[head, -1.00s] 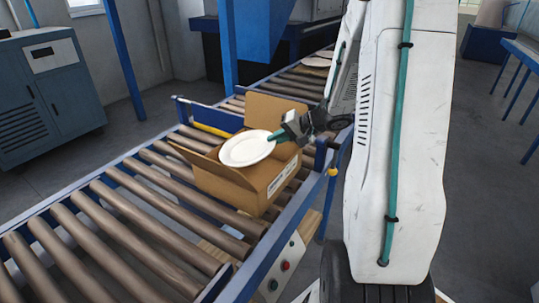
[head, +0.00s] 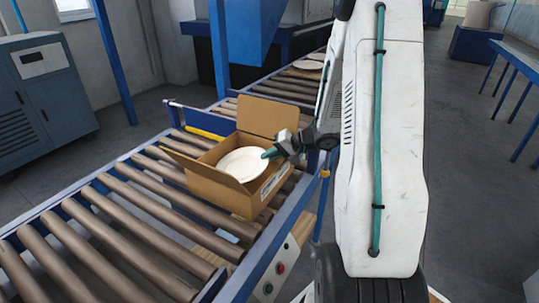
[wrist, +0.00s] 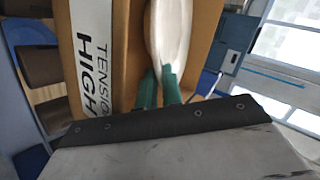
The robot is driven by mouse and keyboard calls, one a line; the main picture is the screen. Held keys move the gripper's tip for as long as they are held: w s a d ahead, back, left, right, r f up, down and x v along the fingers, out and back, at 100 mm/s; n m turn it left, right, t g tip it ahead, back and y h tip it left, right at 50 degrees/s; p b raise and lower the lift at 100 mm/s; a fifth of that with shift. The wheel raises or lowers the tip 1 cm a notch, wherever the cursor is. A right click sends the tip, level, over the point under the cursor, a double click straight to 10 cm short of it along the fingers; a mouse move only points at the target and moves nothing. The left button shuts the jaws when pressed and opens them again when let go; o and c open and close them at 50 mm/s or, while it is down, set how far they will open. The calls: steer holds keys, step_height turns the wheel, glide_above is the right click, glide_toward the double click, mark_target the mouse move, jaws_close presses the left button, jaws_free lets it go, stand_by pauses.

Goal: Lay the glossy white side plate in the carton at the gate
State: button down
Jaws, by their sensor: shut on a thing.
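The glossy white side plate (head: 243,164) is within the open top of the cardboard carton (head: 220,190), lower than the carton's raised back flap. My gripper (head: 270,154) reaches in from the right, its green fingers shut on the plate's right edge. In the wrist view the green fingers (wrist: 160,88) close on the rim of the plate (wrist: 168,35), with the carton wall (wrist: 122,60) around it. Whether the plate touches the carton floor cannot be told.
The carton stands on a roller conveyor (head: 130,215) by a blue gate with a yellow bar (head: 204,133). More plates (head: 308,64) lie on the rollers farther back. A control box with buttons (head: 275,272) hangs at the conveyor's near side.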

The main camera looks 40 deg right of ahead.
steer(key=shift+f, duration=0.15)
steer(key=c, duration=1.6)
jaws_free()
steer(key=shift+o, duration=0.2)
